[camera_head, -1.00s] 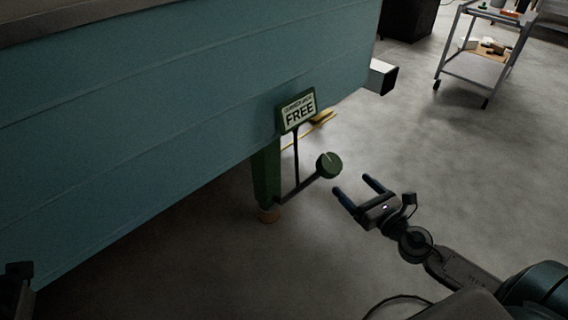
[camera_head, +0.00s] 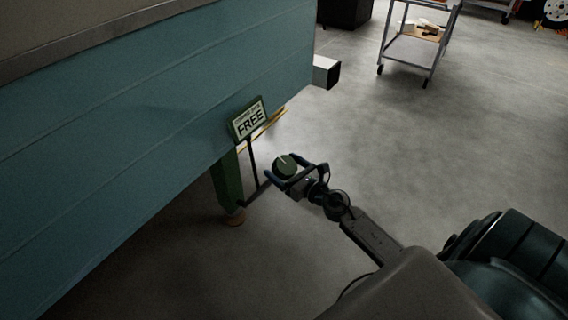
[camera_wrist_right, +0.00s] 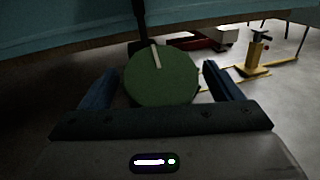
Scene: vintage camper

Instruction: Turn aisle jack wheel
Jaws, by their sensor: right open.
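The jack wheel (camera_head: 284,166) is a round dark green knob with a pale line on its face, at the end of a thin arm from the green jack leg (camera_head: 228,182). In the right wrist view the wheel (camera_wrist_right: 161,77) fills the middle, with its pale line near upright, tilted slightly left. My right gripper (camera_head: 286,174) is open, with one blue finger on each side of the wheel. In the wrist view a small gap shows beside the right finger; contact is hard to tell. My left gripper is not in view.
A sign reading FREE (camera_head: 249,121) stands on a thin post by the jack. The teal camper side (camera_head: 130,130) overhangs on the left. A yellow stand (camera_wrist_right: 257,55) shows beyond the wheel.

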